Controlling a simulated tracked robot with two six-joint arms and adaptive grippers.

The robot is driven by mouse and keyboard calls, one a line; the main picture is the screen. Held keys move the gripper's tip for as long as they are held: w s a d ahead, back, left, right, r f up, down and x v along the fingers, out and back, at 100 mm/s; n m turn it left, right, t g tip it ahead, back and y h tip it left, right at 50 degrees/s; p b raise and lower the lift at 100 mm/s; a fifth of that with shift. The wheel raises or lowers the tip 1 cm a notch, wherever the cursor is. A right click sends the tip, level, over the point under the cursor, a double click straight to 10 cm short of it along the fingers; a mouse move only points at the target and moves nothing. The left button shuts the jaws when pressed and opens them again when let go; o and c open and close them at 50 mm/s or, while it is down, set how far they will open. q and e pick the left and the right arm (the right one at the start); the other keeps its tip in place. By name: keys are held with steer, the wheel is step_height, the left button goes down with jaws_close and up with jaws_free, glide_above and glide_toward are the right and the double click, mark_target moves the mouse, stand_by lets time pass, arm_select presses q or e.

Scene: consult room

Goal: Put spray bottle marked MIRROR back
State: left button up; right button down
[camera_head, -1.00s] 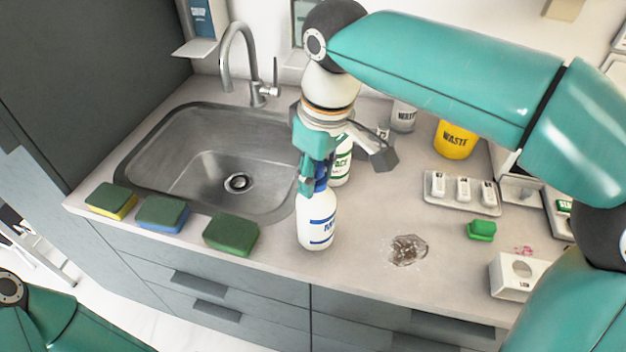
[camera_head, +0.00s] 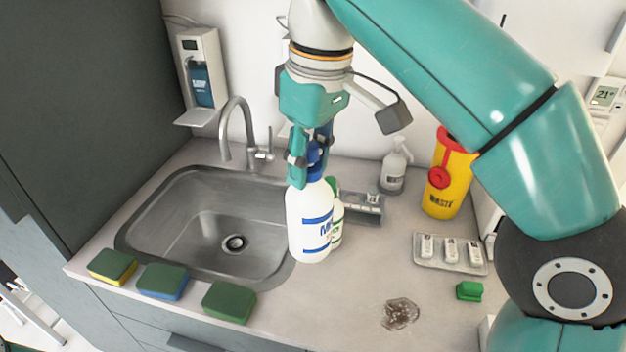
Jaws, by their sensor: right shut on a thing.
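My right gripper (camera_head: 312,160) is shut on the blue neck of the white spray bottle (camera_head: 308,218), whose blue-banded label is partly legible and begins with M. The bottle hangs upright by the right rim of the sink. A second white bottle with green parts (camera_head: 337,213) stands behind it, mostly hidden by it. A grey rack (camera_head: 362,208) sits behind the bottles, partly covered. My left gripper is out of view.
A steel sink (camera_head: 180,225) with a tap is at left, with several sponges (camera_head: 163,281) along the front edge.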

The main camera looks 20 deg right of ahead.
steer(key=shift+r, duration=0.5)
steer(key=shift+w+r+n, duration=0.15)
steer(key=shift+r+n, duration=0.25)
steer(key=shift+n, duration=0.3)
steer(key=shift+w+d+r, duration=0.3)
steer(key=shift+w+d, duration=0.05)
steer(key=w+d+f+m+p, duration=0.1)
steer(key=w+d+p, duration=0.25)
steer(key=d, duration=0.55)
steer(key=w+d+m+p, duration=0.2)
steer(key=w+d, duration=0.2)
steer(key=d, duration=0.5)
step_height(320, 180, down, 20)
steer(key=b, duration=0.9)
steer(key=shift+d+f, duration=0.15)
steer(key=shift+d, duration=0.15)
steer(key=shift+s, duration=0.1)
